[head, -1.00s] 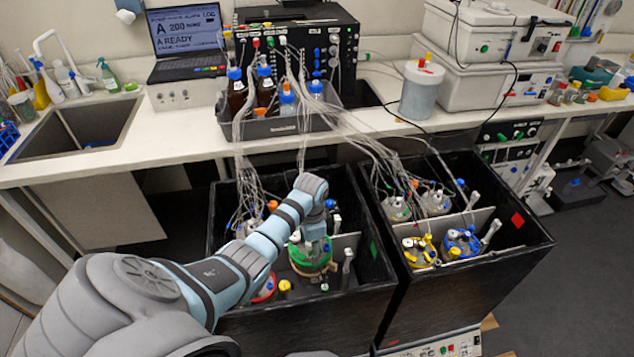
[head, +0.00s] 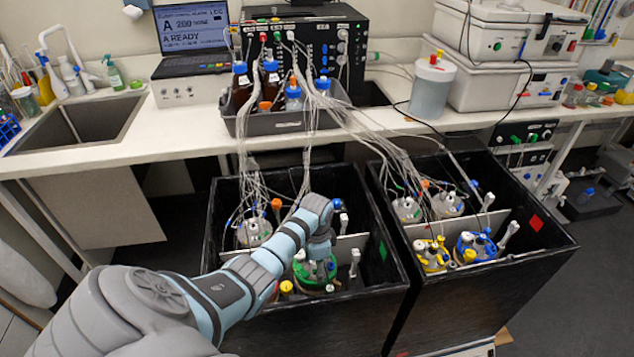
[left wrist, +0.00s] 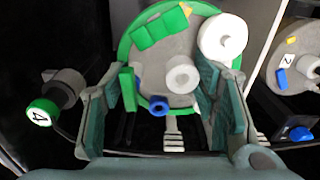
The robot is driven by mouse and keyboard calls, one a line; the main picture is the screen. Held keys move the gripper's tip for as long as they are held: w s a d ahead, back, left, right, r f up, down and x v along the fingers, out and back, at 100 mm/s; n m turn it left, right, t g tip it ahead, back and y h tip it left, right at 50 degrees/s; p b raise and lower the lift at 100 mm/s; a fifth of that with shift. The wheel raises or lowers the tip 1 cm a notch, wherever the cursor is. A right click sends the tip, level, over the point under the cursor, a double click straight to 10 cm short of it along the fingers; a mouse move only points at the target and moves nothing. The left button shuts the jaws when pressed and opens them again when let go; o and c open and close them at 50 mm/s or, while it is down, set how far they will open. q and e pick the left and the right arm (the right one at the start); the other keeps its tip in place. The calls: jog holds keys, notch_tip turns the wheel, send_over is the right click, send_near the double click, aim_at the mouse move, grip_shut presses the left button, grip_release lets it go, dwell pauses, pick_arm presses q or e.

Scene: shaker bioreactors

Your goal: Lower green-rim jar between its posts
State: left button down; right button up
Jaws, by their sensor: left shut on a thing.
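The green-rim jar (head: 312,277) is in the front right part of the left black box, below my left gripper. In the left wrist view its round grey lid with a green rim (left wrist: 122,42) fills the top middle, with a white cap, a grey-white port and a blue port on it. My left gripper (left wrist: 165,100) is shut on the jar's lid fittings, with a finger on each side; what exactly the fingers touch is partly hidden. In the head view the gripper (head: 318,250) hides part of the lid. A white-topped post (head: 354,262) stands right of the jar. My right gripper is not seen.
The left black box (head: 396,275) has a pale divider and a jar behind it. The right box (head: 470,290) holds a yellow-rim jar (head: 432,255) and a blue-rim jar (head: 477,247). Tubes (head: 300,165) hang from the bench into both boxes.

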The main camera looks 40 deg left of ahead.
pick_arm(q)
jog(key=shift+s+r+p, duration=0.1)
jog(key=shift+p, duration=0.3)
jog(key=shift+f, duration=0.2)
dwell(0.4)
jog(key=shift+f+b, duration=0.45)
jog(key=shift+f, duration=0.1)
jog(key=shift+r+p, duration=0.1)
jog(key=shift+p, duration=0.2)
jog(key=shift+f, duration=0.25)
dwell(0.3)
jog(key=shift+f+b, duration=0.75)
jog(key=shift+f, duration=0.15)
dwell(0.6)
